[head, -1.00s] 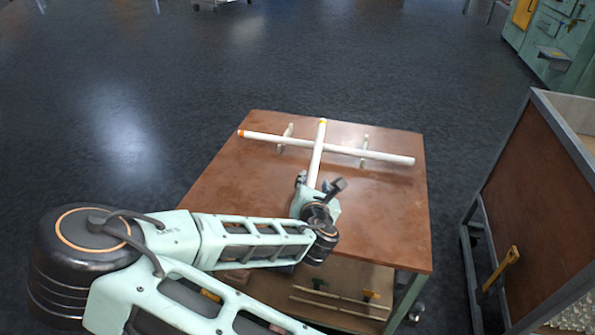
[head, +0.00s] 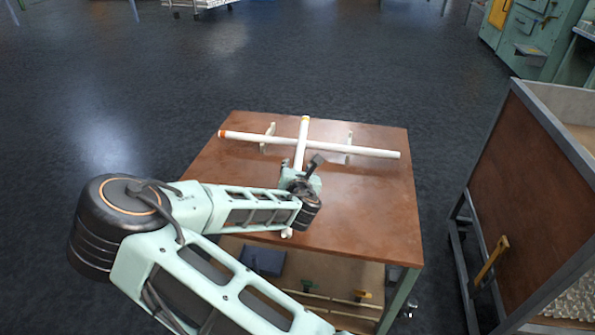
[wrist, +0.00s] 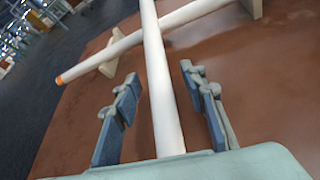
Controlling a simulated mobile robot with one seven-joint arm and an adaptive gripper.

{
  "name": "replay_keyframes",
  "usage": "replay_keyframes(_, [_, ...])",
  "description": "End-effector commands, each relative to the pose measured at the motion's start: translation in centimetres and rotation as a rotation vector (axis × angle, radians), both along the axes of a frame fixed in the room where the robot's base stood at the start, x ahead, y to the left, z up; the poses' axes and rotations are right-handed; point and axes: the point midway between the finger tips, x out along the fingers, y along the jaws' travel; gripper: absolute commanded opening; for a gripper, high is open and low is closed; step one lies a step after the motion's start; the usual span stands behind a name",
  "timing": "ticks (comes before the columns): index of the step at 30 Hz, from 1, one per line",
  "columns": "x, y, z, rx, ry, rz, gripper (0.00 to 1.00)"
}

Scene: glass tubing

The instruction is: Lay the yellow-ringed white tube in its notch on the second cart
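The yellow-ringed white tube (head: 301,146) points away from me above the cart top, its ringed far end just past the other tube. It crosses over a white tube with an orange-red end (head: 375,153), which lies crosswise in two pale notched supports (head: 267,139). My gripper (head: 304,172) is over the near part of the yellow-ringed tube. In the wrist view, my gripper's two blue-grey fingers (wrist: 160,100) are open, one on each side of this tube (wrist: 161,90), with gaps on both sides. The ringed end is outside the wrist view.
The brown cart top (head: 375,205) is bare on the right and at the front left. Its lower shelf (head: 330,285) holds thin rods and a dark box (head: 262,260). A tall brown-sided cart (head: 530,190) stands at the right, with a floor gap between.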

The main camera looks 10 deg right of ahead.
Motion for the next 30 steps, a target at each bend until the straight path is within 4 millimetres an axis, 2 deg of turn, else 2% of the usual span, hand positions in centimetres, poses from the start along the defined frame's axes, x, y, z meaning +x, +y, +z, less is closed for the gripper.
replay_keyframes(8, [0.38, -0.09, -0.13, -0.001, 0.000, -0.001, 0.39])
replay_keyframes(19, [0.35, -0.08, -0.14, 0.000, 0.000, -0.001, 0.00])
replay_keyframes(30, [0.36, -0.08, 0.20, 0.000, 0.000, -0.001, 0.00])
